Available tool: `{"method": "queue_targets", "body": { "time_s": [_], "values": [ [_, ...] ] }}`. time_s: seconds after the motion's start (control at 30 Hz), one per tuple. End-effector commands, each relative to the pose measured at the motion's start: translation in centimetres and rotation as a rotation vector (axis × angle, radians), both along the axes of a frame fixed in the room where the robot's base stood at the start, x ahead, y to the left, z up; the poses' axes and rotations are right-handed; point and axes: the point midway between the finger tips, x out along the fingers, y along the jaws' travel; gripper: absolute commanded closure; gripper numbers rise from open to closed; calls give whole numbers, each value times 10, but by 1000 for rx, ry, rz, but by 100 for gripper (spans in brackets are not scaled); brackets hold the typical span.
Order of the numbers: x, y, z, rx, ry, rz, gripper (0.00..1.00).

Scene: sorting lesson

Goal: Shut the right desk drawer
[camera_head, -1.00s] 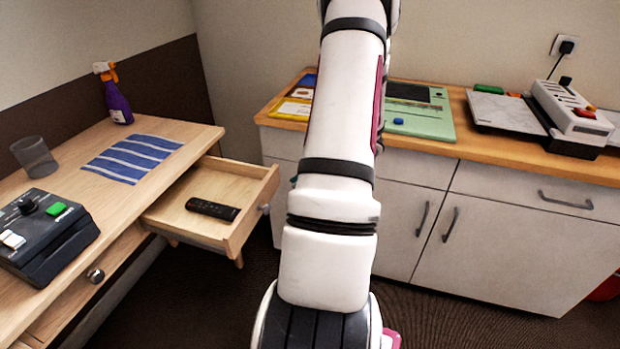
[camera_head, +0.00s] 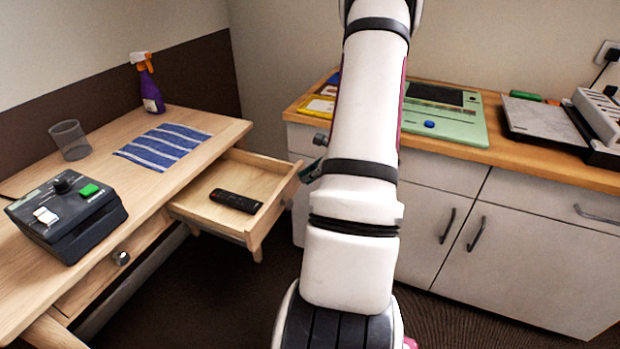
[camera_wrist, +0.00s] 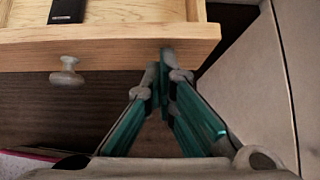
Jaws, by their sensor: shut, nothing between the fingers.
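The right desk drawer (camera_head: 222,229) stands open from under the desk top. A dark remote (camera_head: 235,201) lies inside it; part of it also shows in the wrist view (camera_wrist: 67,10). In the wrist view the drawer front (camera_wrist: 120,48) runs across the top, with its round knob (camera_wrist: 68,72) on the left. My gripper (camera_wrist: 161,64) is shut and empty, with its teal fingertips at the drawer front, right of the knob. I cannot tell whether they touch it. In the head view my arm hides most of the gripper; a bit of teal shows beside the drawer's far corner.
The wooden desk (camera_head: 135,185) holds a control box (camera_head: 68,222), a clear cup (camera_head: 70,141), a striped cloth (camera_head: 163,147) and a spray bottle (camera_head: 148,88). A cabinet (camera_head: 500,240) stands close on the right. Dark floor (camera_head: 190,290) is free below the drawer.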

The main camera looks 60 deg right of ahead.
Motion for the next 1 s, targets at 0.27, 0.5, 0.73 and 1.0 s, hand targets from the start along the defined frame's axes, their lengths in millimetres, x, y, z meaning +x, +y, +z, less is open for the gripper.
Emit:
{"method": "queue_targets", "body": {
  "time_s": [0.27,0.5,0.73,1.0],
  "values": [
    [55,6,-1,0,-3,9,100],
    [119,11,0,-1,-4,8,100],
    [173,15,0,-1,-4,7,100],
    [212,18,0,1,-3,4,100]
  ]
}}
